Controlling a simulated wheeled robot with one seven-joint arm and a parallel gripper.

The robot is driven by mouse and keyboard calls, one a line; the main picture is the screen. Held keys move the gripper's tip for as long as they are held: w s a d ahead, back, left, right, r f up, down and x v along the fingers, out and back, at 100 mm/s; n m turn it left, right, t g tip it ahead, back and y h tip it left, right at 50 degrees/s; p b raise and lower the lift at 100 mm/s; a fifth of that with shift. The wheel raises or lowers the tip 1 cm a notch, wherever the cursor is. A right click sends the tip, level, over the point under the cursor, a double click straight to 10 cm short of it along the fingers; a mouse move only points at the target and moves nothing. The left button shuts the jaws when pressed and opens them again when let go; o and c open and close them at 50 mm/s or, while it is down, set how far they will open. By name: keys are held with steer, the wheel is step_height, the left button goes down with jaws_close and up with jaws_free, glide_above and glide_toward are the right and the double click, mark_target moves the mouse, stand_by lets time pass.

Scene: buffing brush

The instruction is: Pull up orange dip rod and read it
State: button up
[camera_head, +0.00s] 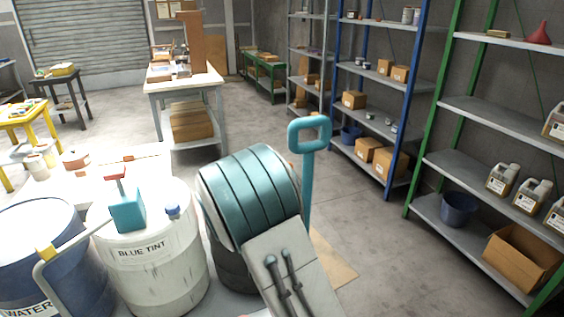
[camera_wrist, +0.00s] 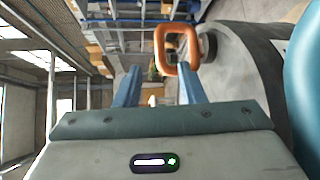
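The orange dip rod's looped handle (camera_wrist: 160,50) shows in the wrist view, close to the tip of the right finger. I cannot tell whether it touches that finger, and the rod below the loop is hidden. My gripper (camera_wrist: 158,82) has its two blue fingers apart, with nothing clearly held between them. In the head view the fingers are out of sight behind my arm, and no orange handle shows. A teal rod with a looped handle (camera_head: 310,133) stands upright just right of my arm there.
A white BLUE TINT drum (camera_head: 150,265) with a teal pump (camera_head: 127,212) and a blue WATER drum (camera_head: 45,265) stand at the lower left. A dark drum (camera_head: 230,268) is partly hidden by my arm. Shelving (camera_head: 490,110) lines the right.

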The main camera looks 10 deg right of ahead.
steer(key=p+x, duration=0.2)
steer(key=x, duration=0.8)
steer(key=shift+w+d, duration=0.2)
steer(key=shift+d, duration=0.05)
jaws_close()
